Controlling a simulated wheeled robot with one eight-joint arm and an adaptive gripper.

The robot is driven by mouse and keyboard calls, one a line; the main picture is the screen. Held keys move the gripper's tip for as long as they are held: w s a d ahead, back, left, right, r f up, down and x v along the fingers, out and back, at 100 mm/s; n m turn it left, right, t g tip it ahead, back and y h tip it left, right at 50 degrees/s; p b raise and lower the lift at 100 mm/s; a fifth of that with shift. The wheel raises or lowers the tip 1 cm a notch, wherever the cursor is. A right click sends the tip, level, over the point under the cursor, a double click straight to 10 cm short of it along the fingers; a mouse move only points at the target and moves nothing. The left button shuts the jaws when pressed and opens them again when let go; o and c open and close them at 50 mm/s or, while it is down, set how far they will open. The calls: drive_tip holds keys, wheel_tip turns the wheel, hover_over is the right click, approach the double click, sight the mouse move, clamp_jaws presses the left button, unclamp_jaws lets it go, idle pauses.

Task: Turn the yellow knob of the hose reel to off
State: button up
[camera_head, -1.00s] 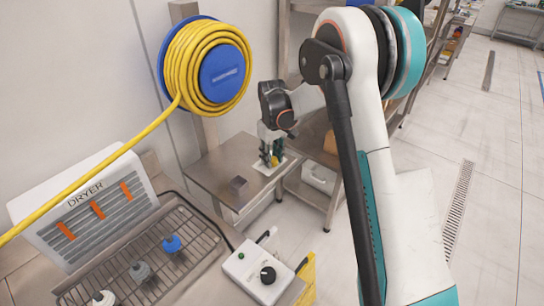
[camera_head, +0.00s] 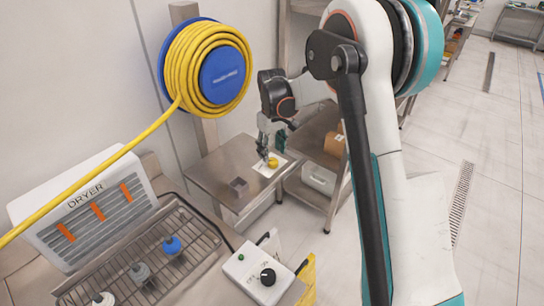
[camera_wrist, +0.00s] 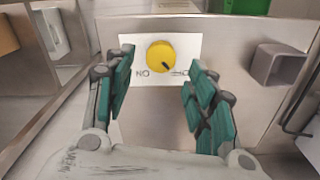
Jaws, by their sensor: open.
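The yellow knob (camera_wrist: 160,56) sits on a white plate (camera_wrist: 130,68) on a steel surface. In the wrist view its dark pointer mark aims to the lower right, toward partly hidden lettering; "NO" reads at the lower left. In the head view the knob (camera_head: 273,162) shows small, just beyond my gripper (camera_head: 272,140). My gripper (camera_wrist: 158,90) is open, with one green-padded finger on each side of the knob's line and the knob ahead between them, apparently apart from it. The yellow hose reel (camera_head: 208,68) hangs on the wall post.
In front are a dryer (camera_head: 85,205), a wire rack (camera_head: 150,262) with several fittings, and a white control box with a black knob (camera_head: 268,277). Shelves stand at the right.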

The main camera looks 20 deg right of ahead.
sight(272, 160)
wheel_tip(272, 160, up, 8)
drive_tip(key=shift+r, duration=0.15)
idle(0.4)
drive_tip(key=s+r+m+t, duration=0.1)
drive_tip(key=s+r+t, duration=0.1)
drive_tip(key=s+r, duration=0.45)
drive_tip(key=s+r+m+t, duration=0.1)
drive_tip(key=s+r, duration=0.3)
drive_tip(key=s, duration=0.6)
drive_tip(key=s+f+m+t, duration=0.1)
drive_tip(key=s+f+t, duration=0.1)
drive_tip(key=s, duration=0.7)
drive_tip(key=s+f+m+t, duration=0.1)
drive_tip(key=s+t, duration=0.1)
drive_tip(key=s, duration=0.6)
drive_tip(key=shift+s+f+b, duration=0.4)
drive_tip(key=shift+b, duration=0.05)
